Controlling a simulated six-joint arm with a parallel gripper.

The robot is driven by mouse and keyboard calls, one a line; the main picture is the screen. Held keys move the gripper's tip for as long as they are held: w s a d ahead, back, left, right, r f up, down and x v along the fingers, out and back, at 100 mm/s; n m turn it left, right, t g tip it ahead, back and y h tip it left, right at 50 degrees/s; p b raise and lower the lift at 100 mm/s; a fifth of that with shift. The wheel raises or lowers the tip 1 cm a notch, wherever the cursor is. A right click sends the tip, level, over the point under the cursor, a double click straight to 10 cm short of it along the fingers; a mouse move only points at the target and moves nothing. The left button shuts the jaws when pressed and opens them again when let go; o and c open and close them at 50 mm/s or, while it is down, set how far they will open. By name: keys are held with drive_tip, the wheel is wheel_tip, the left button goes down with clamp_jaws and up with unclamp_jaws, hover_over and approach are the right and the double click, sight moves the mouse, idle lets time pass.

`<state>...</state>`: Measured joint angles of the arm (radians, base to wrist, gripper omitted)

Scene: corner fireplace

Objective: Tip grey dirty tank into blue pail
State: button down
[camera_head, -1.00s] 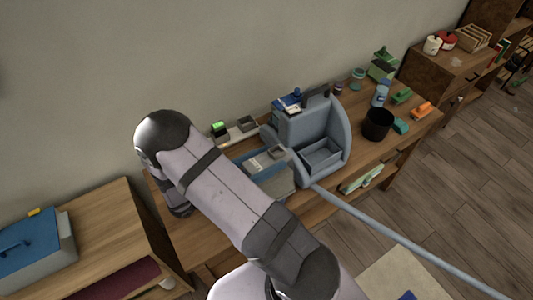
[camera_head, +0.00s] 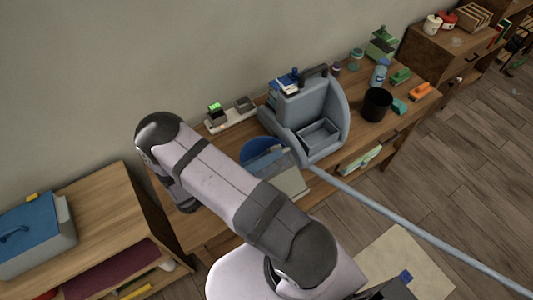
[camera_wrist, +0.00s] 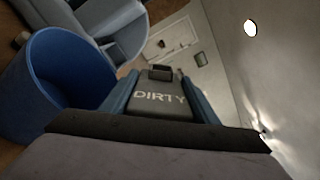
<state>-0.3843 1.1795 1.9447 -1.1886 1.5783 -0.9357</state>
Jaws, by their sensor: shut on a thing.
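The grey tank marked DIRTY (camera_wrist: 160,101) sits between the blue fingers of my gripper (camera_wrist: 159,84) in the wrist view. My gripper is shut on it. The blue pail (camera_wrist: 30,82) is just left of the tank there, its mouth showing. The wrist view is rolled, with the wall on the right, so the tank appears tilted. In the head view the pail (camera_head: 257,146) stands on the bench, partly hidden by my arm. A grey edge, probably the tank, crosses in front of it. No flowing liquid shows.
A grey-blue cleaning machine (camera_head: 308,115) stands right of the pail, its hose (camera_head: 410,235) running down right. A black pot (camera_head: 377,104) and several small items stand farther right. A cabinet with a blue-lidded box (camera_head: 30,235) is at left.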

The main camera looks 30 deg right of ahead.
drive_tip(key=shift+s+f+n, duration=0.1)
drive_tip(key=shift+f+n, duration=0.55)
drive_tip(key=shift+n, duration=0.35)
drive_tip(key=shift+s+f+n, duration=0.1)
drive_tip(key=shift+f+n, duration=0.5)
drive_tip(key=shift+n, duration=0.4)
idle(2.1)
drive_tip(key=shift+f+n+b, duration=0.8)
drive_tip(key=shift+f+n, duration=0.3)
drive_tip(key=shift+n, duration=0.4)
idle(1.2)
idle(0.5)
